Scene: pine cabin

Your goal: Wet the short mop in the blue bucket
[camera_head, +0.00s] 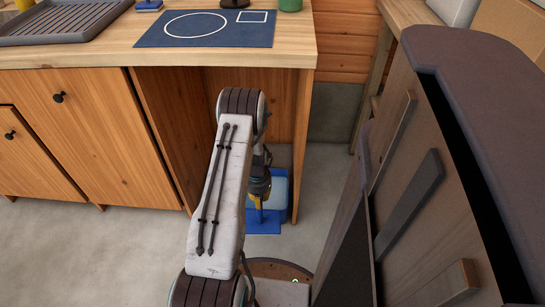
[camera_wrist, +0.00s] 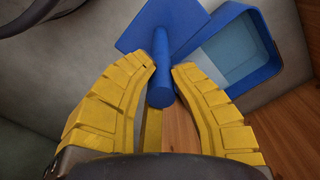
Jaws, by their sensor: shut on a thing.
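The short mop has a blue stick handle (camera_wrist: 161,75) and a flat blue rectangular head (camera_wrist: 150,24); the head also shows low in the head view (camera_head: 264,227). My gripper (camera_wrist: 167,70) has yellow padded fingers closed on the handle, and it points down in the head view (camera_head: 260,186). The blue bucket (camera_wrist: 262,28) is a rectangular tub with pale blue water (camera_wrist: 228,48) inside. The mop head is outside the bucket, beside its rim. In the head view, my arm and gripper hide part of the bucket. Whether the mop head touches the floor is unclear.
A wooden counter (camera_head: 120,50) with cabinets stands at the left and above; its side panel (camera_head: 303,135) is close to the bucket. The counter carries a grey drying tray (camera_head: 62,22) and a dark blue mat (camera_head: 207,30). Grey floor (camera_head: 105,250) is clear at lower left.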

